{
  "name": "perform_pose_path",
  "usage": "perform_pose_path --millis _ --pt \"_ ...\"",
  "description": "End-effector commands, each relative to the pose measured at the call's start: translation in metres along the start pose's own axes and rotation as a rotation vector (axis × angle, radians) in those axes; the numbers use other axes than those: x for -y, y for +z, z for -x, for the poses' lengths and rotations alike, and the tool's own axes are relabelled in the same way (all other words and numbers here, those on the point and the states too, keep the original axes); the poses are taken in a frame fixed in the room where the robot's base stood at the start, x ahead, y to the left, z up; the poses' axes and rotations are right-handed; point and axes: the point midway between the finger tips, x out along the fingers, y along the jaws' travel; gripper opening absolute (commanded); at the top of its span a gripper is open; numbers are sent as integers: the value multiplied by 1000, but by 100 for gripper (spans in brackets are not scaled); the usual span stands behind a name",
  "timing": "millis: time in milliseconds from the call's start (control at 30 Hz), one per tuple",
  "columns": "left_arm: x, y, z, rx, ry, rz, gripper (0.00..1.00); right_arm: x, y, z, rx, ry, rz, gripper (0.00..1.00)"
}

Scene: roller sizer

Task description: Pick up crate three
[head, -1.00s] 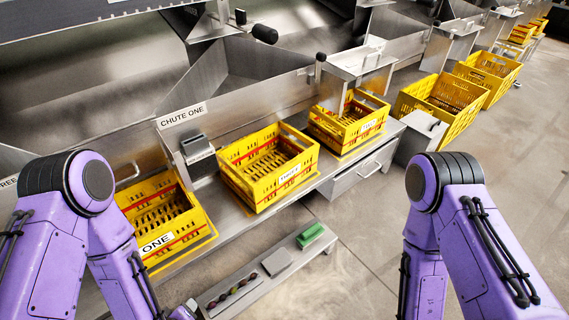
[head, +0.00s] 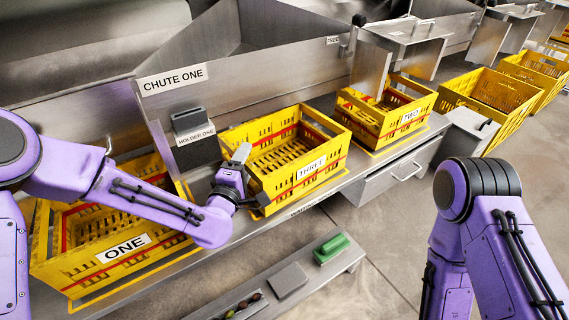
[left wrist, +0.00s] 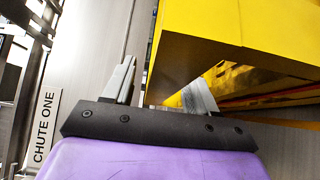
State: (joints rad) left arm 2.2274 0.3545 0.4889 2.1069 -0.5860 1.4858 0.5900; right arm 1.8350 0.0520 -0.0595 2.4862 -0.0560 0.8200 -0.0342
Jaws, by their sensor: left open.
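Crate three (head: 290,160) is a yellow crate with slotted walls, a red stripe and a label reading THREE. It sits on the steel bench between crates one and two. My left gripper (head: 247,180) is at the left end of crate three, its jaws open. In the left wrist view, a yellow crate wall (left wrist: 230,30) fills the upper right, close to the gripper (left wrist: 160,88). One finger shows left of that wall, and the other is partly hidden by the yellow parts. I cannot tell whether they touch. My right arm is at the right; its gripper is out of view.
Crate one (head: 75,240) is close on the left, under my left arm. Crate two (head: 385,110) stands to the right. A grey holder (head: 193,137) labelled HOLDER ONE is behind my gripper. A low shelf with a green block (head: 331,248) lies in front.

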Motion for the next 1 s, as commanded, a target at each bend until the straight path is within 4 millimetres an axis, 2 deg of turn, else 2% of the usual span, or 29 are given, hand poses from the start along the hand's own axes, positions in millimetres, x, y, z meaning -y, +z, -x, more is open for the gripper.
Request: perform_pose_path --millis 100,333,500,533,833,1000 --pt "3 0 -14 0 -1 0 57 -1 6 -5 41 -2 38 0" --pt "1 -1 -16 -2 -3 0 57 -2 7 -3 51 -2 46 0" --pt "1 -1 -16 -3 -3 0 2 -2 7 -3 50 -2 45 0" --pt "1 -1 -16 -3 -3 0 0 -2 7 -3 50 -2 45 0" --pt "-1 -2 -16 -3 0 0 0 -2 6 -3 47 -1 42 0" --pt "-9 -2 -16 -3 0 0 0 0 2 2 9 0 8 0"
